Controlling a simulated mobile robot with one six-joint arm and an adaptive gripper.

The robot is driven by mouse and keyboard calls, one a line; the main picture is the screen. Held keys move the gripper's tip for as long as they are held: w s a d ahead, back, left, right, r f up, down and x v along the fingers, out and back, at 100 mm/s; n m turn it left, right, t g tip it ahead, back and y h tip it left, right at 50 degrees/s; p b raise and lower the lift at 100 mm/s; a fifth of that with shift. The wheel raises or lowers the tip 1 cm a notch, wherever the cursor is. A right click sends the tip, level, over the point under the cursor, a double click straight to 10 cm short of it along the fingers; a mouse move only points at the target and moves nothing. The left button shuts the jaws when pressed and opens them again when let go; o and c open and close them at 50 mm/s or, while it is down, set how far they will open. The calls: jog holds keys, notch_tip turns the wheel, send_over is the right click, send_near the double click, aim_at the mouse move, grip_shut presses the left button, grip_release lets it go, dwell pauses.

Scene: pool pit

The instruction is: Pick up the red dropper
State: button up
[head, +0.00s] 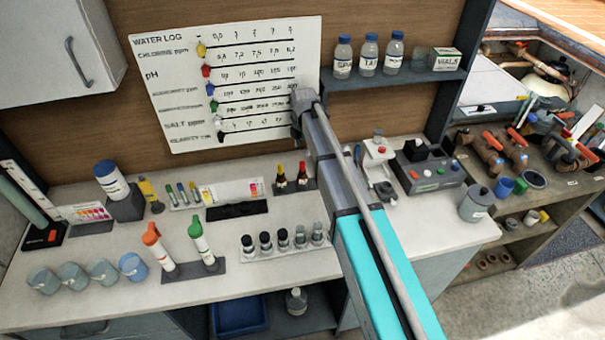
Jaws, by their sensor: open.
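A small dark bottle with a red dropper top (302,174) stands upright in a dark holder on the white counter, near the middle of the head view. A similar bottle with a yellow top (281,180) stands just left of it. My arm crosses the picture from the lower right up to the wall chart, and its link passes close to the right of the red dropper in the picture. My gripper cannot be made out; the arm hides what lies behind it.
Vials in a rack (284,243), an orange-capped bottle (157,247), a green-capped bottle (202,244) and several blue-grey cups (103,271) stand along the counter (225,293). A grey instrument (430,168) is at right. A shelf (395,79) holds bottles above.

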aim_at(302, 162)
jog(key=shift+f+b, duration=1.15)
jog(key=shift+f, duration=0.35)
jog(key=shift+s+a+f+b, duration=0.1)
jog(key=shift+s+f+b, duration=0.05)
jog(key=shift+f+b, duration=2.45)
jog(key=c, duration=0.7)
